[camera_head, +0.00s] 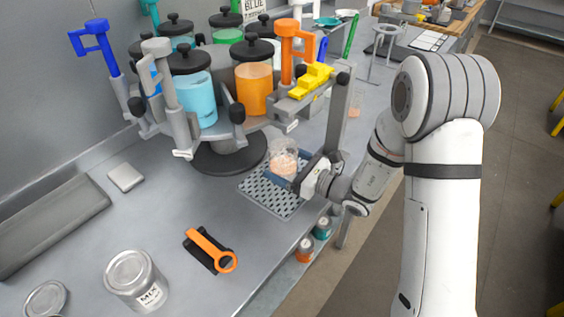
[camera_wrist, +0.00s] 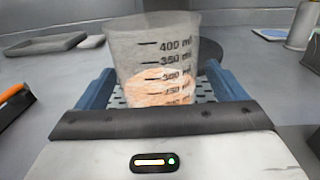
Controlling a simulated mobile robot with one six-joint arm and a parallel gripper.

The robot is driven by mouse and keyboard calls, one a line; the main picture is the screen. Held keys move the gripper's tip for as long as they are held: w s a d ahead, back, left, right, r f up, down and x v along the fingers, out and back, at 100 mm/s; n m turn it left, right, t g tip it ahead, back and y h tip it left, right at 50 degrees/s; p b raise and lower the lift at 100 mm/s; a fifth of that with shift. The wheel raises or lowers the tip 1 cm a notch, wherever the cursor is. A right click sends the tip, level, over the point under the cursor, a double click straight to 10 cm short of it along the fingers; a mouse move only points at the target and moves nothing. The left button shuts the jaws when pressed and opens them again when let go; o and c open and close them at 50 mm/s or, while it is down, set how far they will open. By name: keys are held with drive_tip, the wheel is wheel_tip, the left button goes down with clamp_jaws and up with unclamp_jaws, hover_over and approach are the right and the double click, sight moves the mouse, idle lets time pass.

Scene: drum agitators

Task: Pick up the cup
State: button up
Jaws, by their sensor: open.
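The cup (camera_head: 284,154) is a clear measuring cup with orange-pink contents. It stands upright on a grey perforated mat (camera_head: 262,194) near the table's right edge. In the wrist view the cup (camera_wrist: 155,50) shows dark ml markings and fills the middle. My gripper (camera_head: 285,163) comes in low from the right, with its blue fingers on either side of the cup. In the wrist view my gripper (camera_wrist: 160,85) is open, one finger left and one right of the cup. The cup's lower part is partly hidden by the gripper body.
A carousel of lidded jars, with a blue jar (camera_head: 195,98) and an orange jar (camera_head: 254,88), stands close behind the cup. The table's right edge is close to my gripper.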

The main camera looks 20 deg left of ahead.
drive_tip(key=shift+c, duration=0.5)
drive_tip(key=c, duration=1)
drive_tip(key=shift+c, duration=1)
drive_tip(key=shift+r, duration=0.1)
